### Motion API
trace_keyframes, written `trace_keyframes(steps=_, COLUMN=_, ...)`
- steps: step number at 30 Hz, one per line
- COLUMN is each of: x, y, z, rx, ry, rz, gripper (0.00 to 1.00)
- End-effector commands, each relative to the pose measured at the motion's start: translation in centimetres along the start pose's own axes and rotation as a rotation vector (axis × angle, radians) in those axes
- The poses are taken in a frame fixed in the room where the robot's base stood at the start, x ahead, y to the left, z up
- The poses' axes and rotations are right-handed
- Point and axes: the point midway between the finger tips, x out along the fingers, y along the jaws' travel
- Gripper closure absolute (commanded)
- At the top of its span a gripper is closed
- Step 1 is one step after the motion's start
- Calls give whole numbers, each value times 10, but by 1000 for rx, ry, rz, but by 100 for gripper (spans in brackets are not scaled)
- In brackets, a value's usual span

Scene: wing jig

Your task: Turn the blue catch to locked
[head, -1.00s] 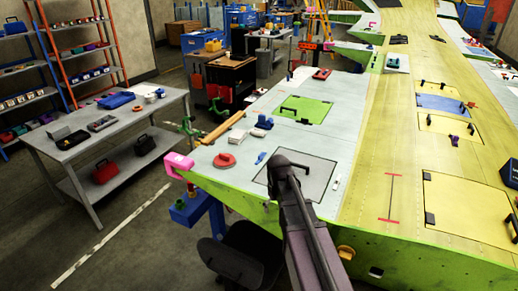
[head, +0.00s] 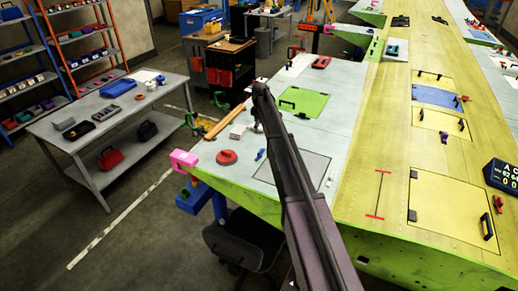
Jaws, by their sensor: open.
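A small blue piece (head: 260,154), which looks like the blue catch, lies on the pale grey wing skin in the head view. It is just left of the upper left corner of a grey square panel (head: 296,168). It is too small to tell which way its handle points. My arm reaches up across the panel, and my gripper (head: 257,127) is at its far end, small and partly hidden by the arm. It is open, above the skin beyond the blue piece and apart from it. I see nothing held.
A red disc (head: 227,157) and a pink clamp (head: 184,160) are to the left of the blue piece. A green panel with a black handle (head: 304,102) is beyond. White blocks (head: 238,131) lie near my gripper. A grey table (head: 72,133) stands at the left.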

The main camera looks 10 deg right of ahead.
Motion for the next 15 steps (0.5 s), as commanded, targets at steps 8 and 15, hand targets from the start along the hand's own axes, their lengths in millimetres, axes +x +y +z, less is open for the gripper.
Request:
trace_keyframes(steps=8, x=1, y=-1, z=0, rx=1, ry=0, rz=0, gripper=0)
trace_keyframes(steps=15, x=6, y=-1, z=0, rx=1, ry=0, rz=0, gripper=0)
